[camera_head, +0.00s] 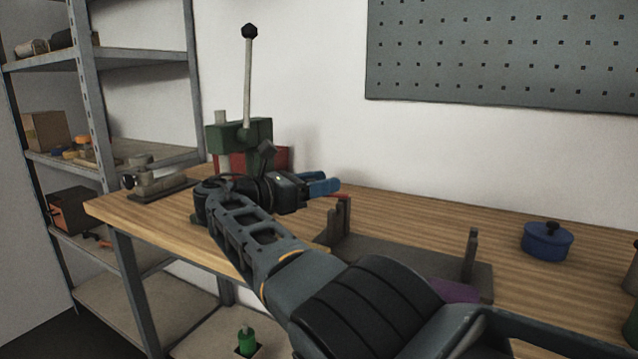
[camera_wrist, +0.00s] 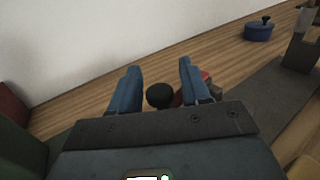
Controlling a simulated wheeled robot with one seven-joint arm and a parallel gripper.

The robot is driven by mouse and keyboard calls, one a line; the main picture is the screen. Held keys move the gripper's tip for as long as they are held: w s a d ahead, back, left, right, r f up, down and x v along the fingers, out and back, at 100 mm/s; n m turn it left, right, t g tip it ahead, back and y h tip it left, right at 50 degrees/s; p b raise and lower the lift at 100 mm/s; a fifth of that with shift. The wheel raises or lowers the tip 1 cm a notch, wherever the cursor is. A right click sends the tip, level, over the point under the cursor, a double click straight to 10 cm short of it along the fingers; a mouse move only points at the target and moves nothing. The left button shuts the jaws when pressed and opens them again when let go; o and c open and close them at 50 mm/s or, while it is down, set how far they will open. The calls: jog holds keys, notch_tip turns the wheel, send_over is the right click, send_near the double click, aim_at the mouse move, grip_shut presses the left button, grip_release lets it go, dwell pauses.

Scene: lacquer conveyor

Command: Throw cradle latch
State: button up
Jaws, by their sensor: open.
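The grey cradle (camera_head: 400,254) lies on the wooden bench, with upright posts at its ends. A purple piece (camera_head: 455,291) shows at its near right, partly hidden by my arm. A small red part (camera_head: 340,196), perhaps the latch, shows by the left posts; a red part (camera_wrist: 205,76) also shows beside the right finger in the wrist view. My gripper (camera_head: 322,184) has blue fingers, held over the bench left of the posts. In the wrist view its fingers (camera_wrist: 160,70) are apart, with a dark round knob (camera_wrist: 159,95) showing between them. Contact cannot be told.
A green press (camera_head: 240,134) with a tall black-knobbed lever stands behind my wrist, a red block (camera_head: 278,157) beside it. A small vise-like fixture (camera_head: 152,180) sits at the bench's left end. A blue lidded pot (camera_head: 547,242) stands right. Metal shelves (camera_head: 90,100) stand left.

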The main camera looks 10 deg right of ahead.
jog(key=shift+o, duration=0.2)
jog(key=shift+a, duration=0.1)
jog(key=v, duration=0.7)
jog(key=shift+s+a+b, duration=0.15)
jog(key=shift+a+b, duration=0.15)
